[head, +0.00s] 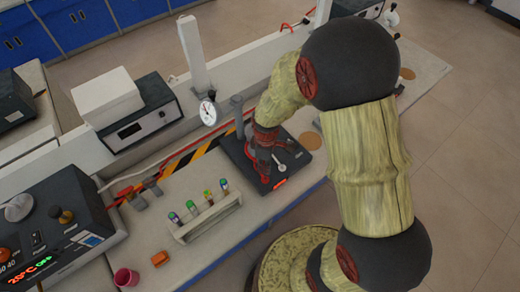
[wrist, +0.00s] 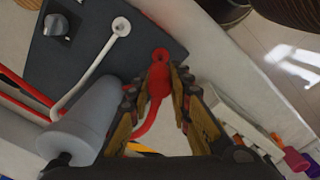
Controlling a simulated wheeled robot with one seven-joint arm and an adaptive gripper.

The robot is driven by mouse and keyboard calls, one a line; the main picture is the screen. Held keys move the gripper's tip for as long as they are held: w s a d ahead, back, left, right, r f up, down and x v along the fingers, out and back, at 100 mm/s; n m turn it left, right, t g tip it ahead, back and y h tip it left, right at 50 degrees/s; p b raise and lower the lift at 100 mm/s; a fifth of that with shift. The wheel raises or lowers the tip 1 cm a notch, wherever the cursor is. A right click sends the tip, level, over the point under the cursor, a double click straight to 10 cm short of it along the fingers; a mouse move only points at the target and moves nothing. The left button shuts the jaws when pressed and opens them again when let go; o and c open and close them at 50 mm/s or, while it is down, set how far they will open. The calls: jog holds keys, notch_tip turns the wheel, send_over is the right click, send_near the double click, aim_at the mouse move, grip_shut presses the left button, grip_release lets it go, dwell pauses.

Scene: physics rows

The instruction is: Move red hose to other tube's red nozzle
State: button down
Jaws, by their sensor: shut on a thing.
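My gripper (wrist: 160,82) is shut on the end of the red hose (wrist: 158,77), with one finger on each side of it. The red hose end has a round tip lying over the edge of a dark, flat device (wrist: 90,48); I cannot tell whether it is seated there. The hose curves back beneath my gripper. In the head view my gripper (head: 264,150) is low over the dark device (head: 300,158), and part of the red hose (head: 252,166) shows beside it. I cannot clearly make out another tube's red nozzle.
A white hose (wrist: 93,70) ends on the device beside the red one. A grey cylinder (wrist: 88,112) stands close to my gripper. A rack (head: 208,218) of several vials, a pink cup (head: 126,277) and a gauge (head: 208,112) are on the bench to the left.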

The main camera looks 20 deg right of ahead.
jog(key=shift+f, duration=0.25)
jog(key=shift+f+b, duration=1.7)
jog(key=shift+f, duration=0.2)
jog(key=shift+f+b, duration=1.05)
jog(key=shift+f, duration=0.65)
dwell(0.4)
jog(key=c, duration=1.6)
grip_release()
jog(key=shift+o, duration=0.5)
jog(key=o, duration=0.3)
jog(key=shift+o, duration=0.2)
jog(key=shift+r, duration=0.1)
jog(key=shift+r+p, duration=2.7)
jog(key=shift+r, duration=0.75)
